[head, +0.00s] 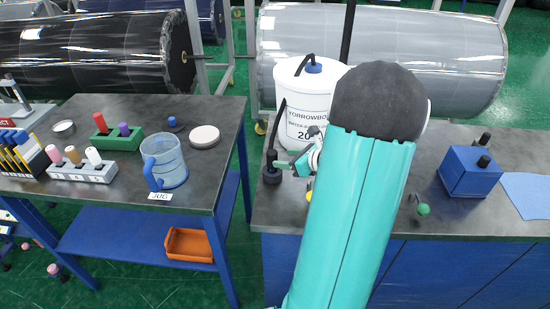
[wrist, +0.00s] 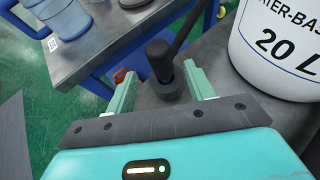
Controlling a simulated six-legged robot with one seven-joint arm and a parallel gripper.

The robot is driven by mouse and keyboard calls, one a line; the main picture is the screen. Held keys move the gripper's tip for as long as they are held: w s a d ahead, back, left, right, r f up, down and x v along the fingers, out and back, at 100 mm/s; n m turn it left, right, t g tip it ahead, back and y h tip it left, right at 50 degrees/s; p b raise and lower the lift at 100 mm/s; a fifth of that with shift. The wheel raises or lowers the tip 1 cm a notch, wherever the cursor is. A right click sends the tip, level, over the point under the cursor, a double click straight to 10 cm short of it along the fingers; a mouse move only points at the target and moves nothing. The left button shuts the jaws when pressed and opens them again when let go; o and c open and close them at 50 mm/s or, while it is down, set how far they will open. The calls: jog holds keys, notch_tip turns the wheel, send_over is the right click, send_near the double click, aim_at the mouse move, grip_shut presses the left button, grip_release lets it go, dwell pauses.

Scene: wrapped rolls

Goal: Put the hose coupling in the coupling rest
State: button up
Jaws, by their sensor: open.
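The hose coupling (head: 271,158) is a black cylinder with a black hose rising from its top, at the left end of the right-hand bench. It stands about upright on a round dark base (head: 271,177), which looks like the coupling rest; how deeply it sits there I cannot tell. In the wrist view the coupling (wrist: 160,60) stands above the dark round base (wrist: 172,92). My gripper (head: 287,164) is open, with its pale green fingers on either side of the coupling in the wrist view (wrist: 160,78). Contact with the coupling is not clear.
A white bucket (head: 303,112) stands close behind my gripper. A blue box with black knobs (head: 470,172) is at right. Across a gap, the left table (head: 120,195) holds a blue jug (head: 168,165), a green block (head: 118,139) and a grey rack (head: 85,172).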

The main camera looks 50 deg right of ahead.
jog(key=shift+v, duration=1.85)
jog(key=w+a+r+n+g+y, duration=0.25)
jog(key=a+n, duration=0.55)
jog(key=a, duration=0.4)
jog(key=w+a+r+n+g+y, duration=0.15)
jog(key=a+r+n+g, duration=0.25)
jog(key=a+n, duration=0.6)
jog(key=s+a+r+n+h, duration=0.2)
jog(key=s+a+n, duration=0.3)
jog(key=a+n, duration=0.3)
jog(key=s+a+r+n+h, duration=0.3)
jog(key=s+a+r+n, duration=0.1)
jog(key=a+n, duration=0.4)
jog(key=shift+s+a+r+n+g, duration=0.15)
jog(key=shift+s+r+n+g, duration=0.3)
jog(key=shift+s, duration=0.45)
jog(key=shift+s, duration=0.1)
